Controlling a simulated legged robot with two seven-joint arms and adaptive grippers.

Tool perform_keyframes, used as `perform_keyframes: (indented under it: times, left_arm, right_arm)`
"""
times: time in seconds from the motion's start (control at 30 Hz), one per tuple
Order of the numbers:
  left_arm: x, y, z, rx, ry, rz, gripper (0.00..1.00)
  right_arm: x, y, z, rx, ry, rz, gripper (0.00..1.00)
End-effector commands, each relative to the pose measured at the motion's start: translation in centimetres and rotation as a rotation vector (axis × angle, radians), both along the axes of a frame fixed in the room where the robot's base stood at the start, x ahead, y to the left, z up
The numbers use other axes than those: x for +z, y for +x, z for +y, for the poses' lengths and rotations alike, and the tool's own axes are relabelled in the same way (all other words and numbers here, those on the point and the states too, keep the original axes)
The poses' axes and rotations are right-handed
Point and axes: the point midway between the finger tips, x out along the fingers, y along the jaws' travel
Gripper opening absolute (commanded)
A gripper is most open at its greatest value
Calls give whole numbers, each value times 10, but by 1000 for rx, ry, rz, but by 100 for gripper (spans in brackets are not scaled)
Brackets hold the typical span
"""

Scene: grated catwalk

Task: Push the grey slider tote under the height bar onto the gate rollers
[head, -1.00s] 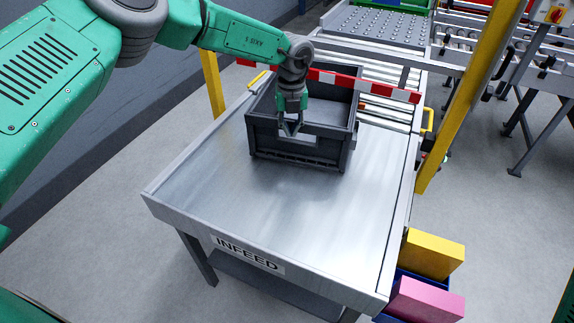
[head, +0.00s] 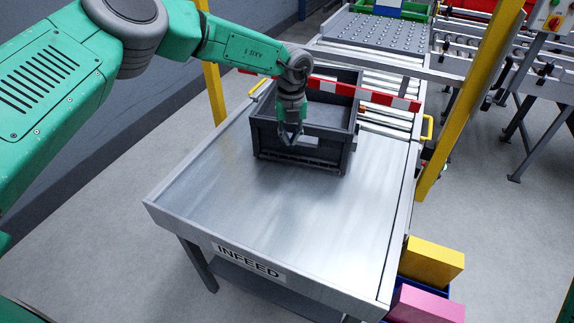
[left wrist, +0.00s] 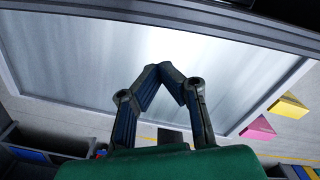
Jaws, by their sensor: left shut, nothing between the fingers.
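The grey slider tote (head: 332,155) sits upright on the far part of the metal infeed table, its far end at the red and white height bar (head: 386,97). The gate rollers (head: 384,121) show past its right side and beyond the bar. My left gripper (head: 290,143) points down at the tote's near wall, its fingers shut and empty. I cannot tell whether it touches the wall. In the left wrist view the fingertips (left wrist: 171,68) meet above the bare table, with a dark edge along the top. My right gripper is not in view.
The infeed table (head: 270,220) is bare in front of the tote. Yellow posts (head: 468,95) flank the gate. A yellow box (head: 432,262) and a pink box (head: 428,305) stand beside the table at lower right. Roller conveyors (head: 490,50) lie beyond.

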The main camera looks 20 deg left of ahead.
Motion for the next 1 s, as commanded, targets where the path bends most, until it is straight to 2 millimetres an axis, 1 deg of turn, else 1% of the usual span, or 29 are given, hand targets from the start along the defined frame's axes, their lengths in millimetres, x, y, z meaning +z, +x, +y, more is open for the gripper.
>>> perform_keyframes:
  times: [0.03, 0.1, 0.4, 0.53, 0.67, 1.0]
  left_arm:
    - [2, -3, 1, 0, 0, 1, 0]
    - [2, -5, 1, 0, -1, 0, 0]
    - [0, -6, 1, 0, -1, 0, 0]
    - [2, -6, 1, 0, -1, 0, 0]
    - [13, -6, 0, 0, -2, -1, 0]
    - [48, -6, 1, 0, -1, 0, 0]
  right_arm:
    - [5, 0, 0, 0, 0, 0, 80]
    - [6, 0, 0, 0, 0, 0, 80]
    - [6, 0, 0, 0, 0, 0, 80]
    - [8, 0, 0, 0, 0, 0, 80]
    - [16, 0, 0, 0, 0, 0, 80]
    - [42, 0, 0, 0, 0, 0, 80]
